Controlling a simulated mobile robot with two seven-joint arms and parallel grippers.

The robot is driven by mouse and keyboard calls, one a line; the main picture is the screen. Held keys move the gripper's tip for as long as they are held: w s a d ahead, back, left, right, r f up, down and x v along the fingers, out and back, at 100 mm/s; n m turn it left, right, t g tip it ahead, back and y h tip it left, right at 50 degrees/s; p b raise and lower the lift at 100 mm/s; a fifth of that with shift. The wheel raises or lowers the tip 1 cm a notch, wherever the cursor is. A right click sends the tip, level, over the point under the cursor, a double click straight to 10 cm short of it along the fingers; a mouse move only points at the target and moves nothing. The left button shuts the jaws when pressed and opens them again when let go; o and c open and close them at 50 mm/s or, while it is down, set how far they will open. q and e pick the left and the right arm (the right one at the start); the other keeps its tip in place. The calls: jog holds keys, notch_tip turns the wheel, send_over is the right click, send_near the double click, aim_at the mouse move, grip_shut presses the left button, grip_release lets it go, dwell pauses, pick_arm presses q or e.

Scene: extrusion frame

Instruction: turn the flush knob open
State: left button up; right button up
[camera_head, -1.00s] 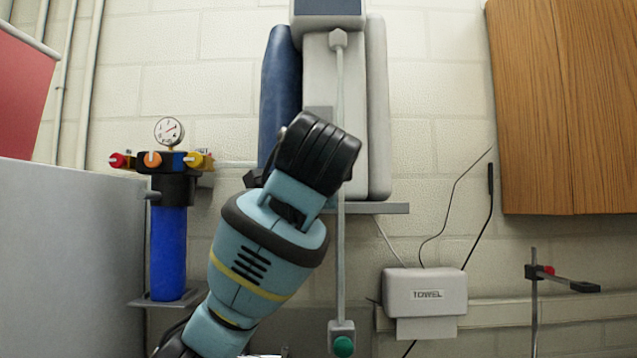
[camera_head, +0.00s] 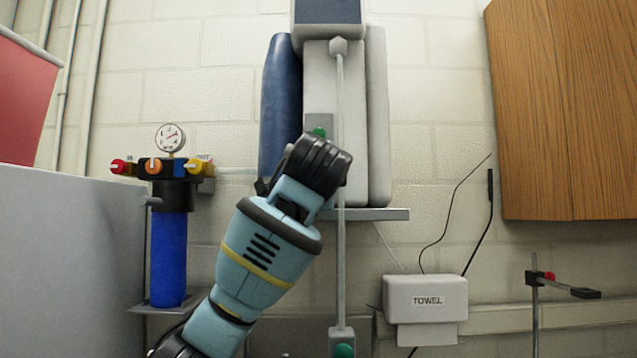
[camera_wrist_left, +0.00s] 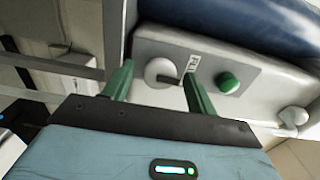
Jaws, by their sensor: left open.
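The flush knob (camera_wrist_left: 160,71) is a round white disc with a dark bar across it, on a grey panel (camera_wrist_left: 205,50). A small label, partly covered by a finger, sits beside it. My left gripper (camera_wrist_left: 158,75) is open, its two green fingers on either side of the knob in the wrist view. I cannot tell whether they touch it. In the head view my left wrist (camera_head: 315,165) hides the knob and the fingers. A green round knob (camera_wrist_left: 227,82) sits on the same panel and shows in the head view (camera_head: 319,132). My right gripper is not in view.
A vertical rod (camera_head: 340,270) runs down to a box with another green button (camera_head: 343,350). A blue filter (camera_head: 169,255) with coloured knobs and a gauge stands left. A towel dispenser (camera_head: 425,300) and wooden cabinet (camera_head: 575,110) are on the right.

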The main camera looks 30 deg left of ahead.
pick_arm(q)
jog(key=shift+w+a, duration=0.1)
jog(key=c, duration=1)
jog(key=shift+n, duration=8.9)
